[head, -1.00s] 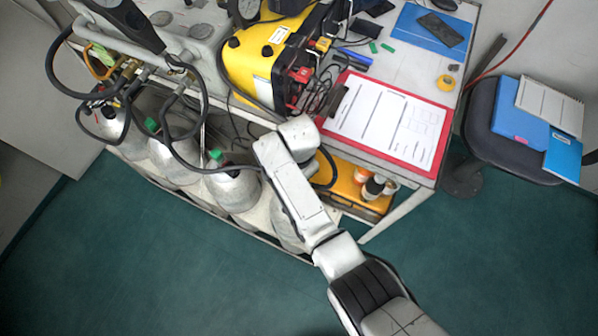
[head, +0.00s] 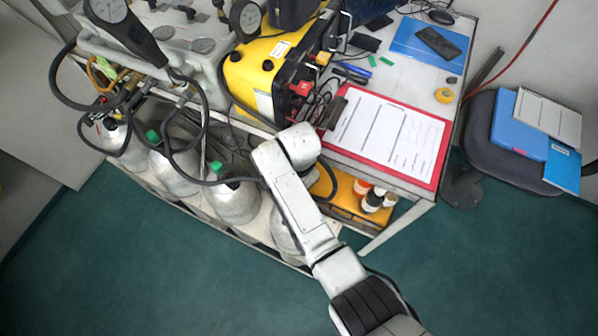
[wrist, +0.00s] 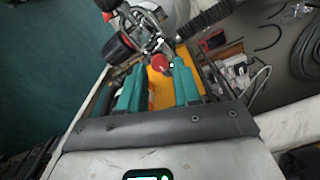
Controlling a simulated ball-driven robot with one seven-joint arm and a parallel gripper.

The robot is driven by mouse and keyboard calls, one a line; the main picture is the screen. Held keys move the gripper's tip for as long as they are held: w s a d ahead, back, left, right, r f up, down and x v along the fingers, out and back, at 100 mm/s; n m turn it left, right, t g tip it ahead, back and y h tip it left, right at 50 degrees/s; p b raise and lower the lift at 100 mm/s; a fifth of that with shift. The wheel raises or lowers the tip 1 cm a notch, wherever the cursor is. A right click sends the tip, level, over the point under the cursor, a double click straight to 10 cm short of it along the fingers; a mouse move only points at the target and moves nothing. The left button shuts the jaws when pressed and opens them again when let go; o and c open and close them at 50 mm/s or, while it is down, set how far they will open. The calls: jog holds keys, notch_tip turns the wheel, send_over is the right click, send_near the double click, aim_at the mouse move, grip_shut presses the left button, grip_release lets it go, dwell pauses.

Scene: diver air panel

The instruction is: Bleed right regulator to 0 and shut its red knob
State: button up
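My gripper (wrist: 157,76) shows in the wrist view as two teal fingers set apart, with no object seen held between them. A round red knob (wrist: 160,63) is just beyond the fingertips, beside metal fittings (wrist: 150,35). I cannot tell whether it touches them. A dark, red-edged cylinder (wrist: 118,48) is to its left. In the head view, the grey air panel (head: 175,40) stands at upper left, with a round gauge (head: 246,16) at its right end. My arm reaches to the cart's front edge, and my gripper is hidden there. Gauge readings and the knob's setting are too small to tell.
Grey cylinders (head: 236,203) with black hoses stand on the cart's lower shelf. A yellow case (head: 250,75) and a red clipboard (head: 335,143) lie on top. A stool (head: 480,150) holding folders is at right. The green floor (head: 130,265) in front is clear.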

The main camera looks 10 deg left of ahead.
notch_tip(320, 180, up, 9)
dwell(0.3)
jog(key=shift+f, duration=0.1)
